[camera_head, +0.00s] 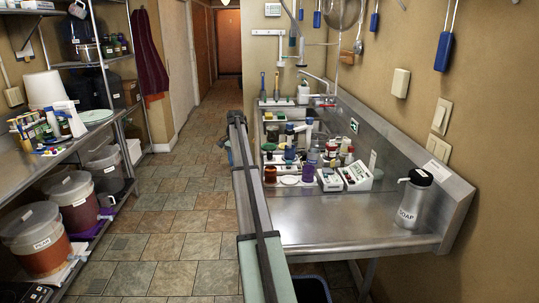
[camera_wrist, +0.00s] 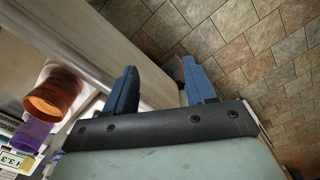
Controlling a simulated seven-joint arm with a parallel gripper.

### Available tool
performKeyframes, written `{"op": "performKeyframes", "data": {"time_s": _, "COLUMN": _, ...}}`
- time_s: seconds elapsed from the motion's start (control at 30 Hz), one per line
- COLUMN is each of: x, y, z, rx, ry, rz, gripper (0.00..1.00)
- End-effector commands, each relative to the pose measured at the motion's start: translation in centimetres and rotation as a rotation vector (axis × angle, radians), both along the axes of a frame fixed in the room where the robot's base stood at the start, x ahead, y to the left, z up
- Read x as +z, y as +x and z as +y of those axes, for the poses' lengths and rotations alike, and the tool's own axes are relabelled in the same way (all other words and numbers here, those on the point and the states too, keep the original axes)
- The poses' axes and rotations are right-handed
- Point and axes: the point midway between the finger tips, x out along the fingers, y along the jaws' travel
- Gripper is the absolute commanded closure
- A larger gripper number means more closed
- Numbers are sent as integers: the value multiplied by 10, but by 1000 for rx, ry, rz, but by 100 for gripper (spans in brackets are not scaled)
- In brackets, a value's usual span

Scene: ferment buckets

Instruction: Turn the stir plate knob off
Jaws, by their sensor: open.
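Two small white box devices stand on the steel counter in the head view, a left one (camera_head: 330,181) and a right one (camera_head: 356,177) with dark markings. I cannot tell which is the stir plate, and no knob can be made out. In the wrist view, part of a white device with a digit display (camera_wrist: 16,158) shows at the lower left edge. My gripper (camera_wrist: 160,82) is open and empty, its two blue fingers spread over the floor beside the counter edge. In the head view my arm hides most of it.
An orange-brown jar (camera_wrist: 53,94) and a purple bottle (camera_wrist: 34,133) stand near the counter edge. Several bottles crowd the counter behind the devices. A soap bottle (camera_head: 413,199) stands at the right on clear steel (camera_head: 350,215). Shelves with buckets (camera_head: 38,240) line the left; tiled floor (camera_head: 185,200) lies between.

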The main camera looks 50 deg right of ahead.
Motion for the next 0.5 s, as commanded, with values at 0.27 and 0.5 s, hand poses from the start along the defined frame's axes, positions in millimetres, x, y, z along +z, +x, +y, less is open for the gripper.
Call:
{"op": "performKeyframes", "data": {"time_s": 0.27, "x": 112, "y": -32, "z": -137, "rx": -257, "ry": 1, "rz": 0, "gripper": 45}}
{"op": "performKeyframes", "data": {"time_s": 0.5, "x": 133, "y": -47, "z": -162, "rx": -317, "ry": 2, "rz": 1, "gripper": 45}}
